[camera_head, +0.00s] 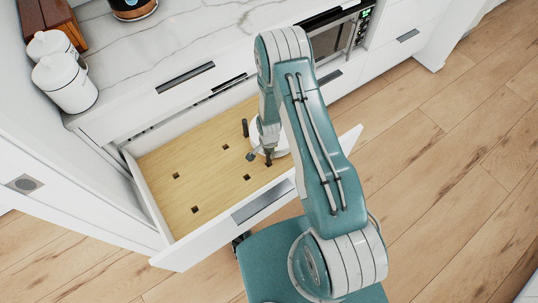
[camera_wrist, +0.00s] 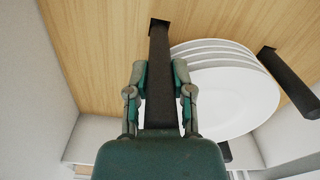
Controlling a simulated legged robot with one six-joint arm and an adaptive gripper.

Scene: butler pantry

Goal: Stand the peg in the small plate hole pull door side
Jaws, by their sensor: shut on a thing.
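My gripper (camera_wrist: 160,95) is shut on a dark, straight peg (camera_wrist: 160,60), seen between its two fingers in the wrist view. The peg's far end meets a dark square hole (camera_wrist: 152,21) in the wooden drawer board; I cannot tell whether it is in the hole or just above it. In the head view my gripper (camera_head: 262,153) is low over the open drawer, with the peg's dark end (camera_head: 268,161) showing below it. A stack of white plates (camera_wrist: 225,95) is right beside the held peg, partly hidden by my arm in the head view.
Another dark peg (camera_head: 245,128) stands at the back of the drawer; it also shows in the wrist view (camera_wrist: 288,78). The wooden board (camera_head: 205,180) has several empty square holes on its left. The drawer's white front (camera_head: 190,256) and side walls enclose it.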

